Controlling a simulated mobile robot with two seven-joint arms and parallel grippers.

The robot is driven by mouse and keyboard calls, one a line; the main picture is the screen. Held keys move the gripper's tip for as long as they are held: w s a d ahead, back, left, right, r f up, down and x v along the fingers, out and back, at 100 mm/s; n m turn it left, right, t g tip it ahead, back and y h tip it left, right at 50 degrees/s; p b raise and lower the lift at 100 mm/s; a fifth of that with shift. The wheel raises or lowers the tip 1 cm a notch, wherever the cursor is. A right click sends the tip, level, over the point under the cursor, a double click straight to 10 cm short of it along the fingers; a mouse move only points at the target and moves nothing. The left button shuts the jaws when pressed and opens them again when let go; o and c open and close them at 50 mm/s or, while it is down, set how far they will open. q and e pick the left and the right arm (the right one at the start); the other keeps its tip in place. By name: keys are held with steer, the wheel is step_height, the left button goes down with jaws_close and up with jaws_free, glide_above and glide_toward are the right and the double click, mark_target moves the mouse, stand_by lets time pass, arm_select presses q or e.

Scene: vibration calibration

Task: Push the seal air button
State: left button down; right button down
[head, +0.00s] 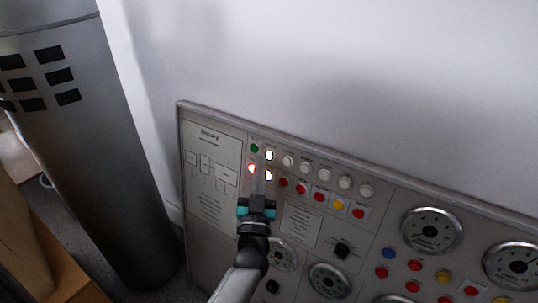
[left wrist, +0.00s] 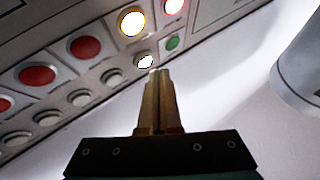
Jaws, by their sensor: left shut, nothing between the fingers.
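The grey control panel (head: 190,225) carries rows of round buttons; their labels are too small to read, so I cannot tell which one is the seal air button. At its upper left are a green button (head: 254,148), a lit white button (head: 269,155), a lit red button (head: 252,169) and a lit yellowish button (head: 268,176). My left gripper (head: 260,153) is shut and empty, in front of these buttons. In the left wrist view its fingertips (left wrist: 158,71) are just beside the lit white button (left wrist: 145,61), near the green one (left wrist: 172,43); contact is unclear. My right gripper is not in view.
Unlit white buttons (head: 325,175) and red buttons (head: 301,188) continue rightward. A black knob (head: 342,250) and round gauges (head: 431,230) sit lower and right. A grey cylinder (head: 85,150) stands left of the panel. The wall (head: 350,70) above is bare.

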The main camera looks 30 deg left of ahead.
arm_select(q)
steer(key=shift+w, duration=0.1)
stand_by(0.3)
steer(key=shift+w+f, duration=0.1)
steer(key=shift+w, duration=0.2)
steer(key=shift+w+d+f, duration=0.1)
steer(key=shift+w, duration=0.3)
stand_by(0.6)
steer(key=shift+s, duration=0.1)
steer(key=shift+s+p, duration=0.4)
steer(key=shift+s, duration=0.3)
steer(key=shift+s+r, duration=0.1)
steer(key=shift+r, duration=0.1)
steer(key=s+p, duration=0.2)
steer(key=s, duration=0.1)
steer(key=s+r+p, duration=0.1)
steer(key=shift+s+a, duration=0.25)
steer(key=shift+s, duration=0.1)
